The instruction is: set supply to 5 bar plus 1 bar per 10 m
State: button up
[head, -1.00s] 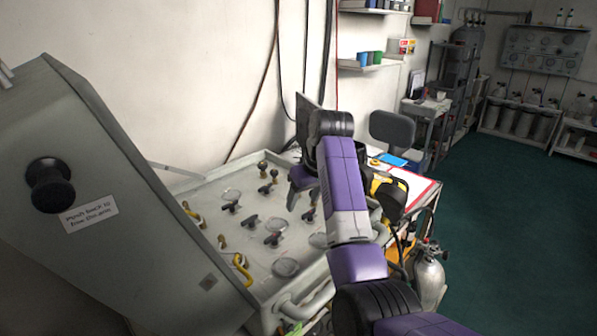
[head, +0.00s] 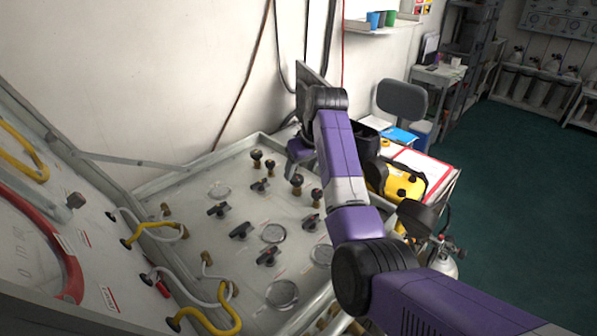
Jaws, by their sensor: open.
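The diver air panel (head: 200,200) is a pale, flat console with several black T-handled valves, such as one valve (head: 241,231) near its middle, and several round gauges, such as one gauge (head: 273,233). Dark round knobs (head: 256,160) stand at its far edge. The gauge readings are too small to make out. My gripper (head: 296,152) is above the far right part of the panel, partly hidden by my purple arm. It is open, with nothing seen between its fingers. My arm hides part of the panel's right side.
An upright panel with a large red-rimmed gauge (head: 70,262) and yellow hoses (head: 160,228) stands at the left. Green floor (head: 500,175) is clear.

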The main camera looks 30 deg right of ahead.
aim_at(297, 178)
jog(key=shift+x, duration=1.75)
grip_shut()
